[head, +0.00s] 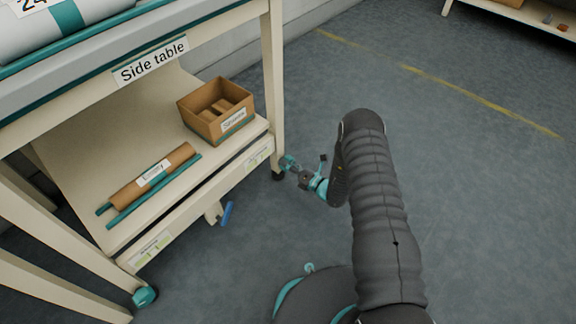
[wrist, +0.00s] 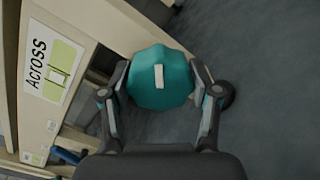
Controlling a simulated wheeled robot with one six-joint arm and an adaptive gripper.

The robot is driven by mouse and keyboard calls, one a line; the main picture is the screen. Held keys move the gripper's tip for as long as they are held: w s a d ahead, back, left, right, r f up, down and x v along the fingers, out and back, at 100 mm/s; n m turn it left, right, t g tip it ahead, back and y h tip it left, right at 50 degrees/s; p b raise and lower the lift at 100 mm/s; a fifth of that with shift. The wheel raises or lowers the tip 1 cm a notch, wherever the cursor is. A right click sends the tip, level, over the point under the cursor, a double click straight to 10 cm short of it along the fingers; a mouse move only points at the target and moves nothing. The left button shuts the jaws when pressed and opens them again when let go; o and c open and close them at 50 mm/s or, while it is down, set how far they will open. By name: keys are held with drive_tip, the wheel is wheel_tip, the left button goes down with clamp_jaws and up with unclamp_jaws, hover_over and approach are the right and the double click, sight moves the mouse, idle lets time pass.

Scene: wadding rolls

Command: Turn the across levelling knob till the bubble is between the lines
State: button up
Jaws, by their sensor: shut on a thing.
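The teal across levelling knob (wrist: 160,85) has many flat sides and a pale bar mark that stands nearly upright in the wrist view. My gripper (wrist: 160,94) is shut on it, one finger at each side. In the head view my gripper (head: 297,169) is low by the side table's right leg, where the knob (head: 287,161) shows small and teal. The ACROSS label (wrist: 39,62) with its yellow-green vial (wrist: 66,55) is on the rail left of the knob.
The side table (head: 235,150) has a lower shelf with a cardboard box (head: 208,125) and a brown roll (head: 135,191). A blue lever (head: 227,213) hangs below the shelf. The floor to the right is clear.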

idle(0.4)
drive_tip(key=o, duration=1.2)
drive_tip(key=shift+a, duration=0.1)
drive_tip(key=shift+c, duration=0.2)
drive_tip(key=shift+d, duration=0.2)
drive_tip(key=shift+s+d, duration=0.15)
drive_tip(key=shift+d, duration=0.1)
drive_tip(key=v, duration=1.1)
drive_tip(key=shift+s, duration=0.15)
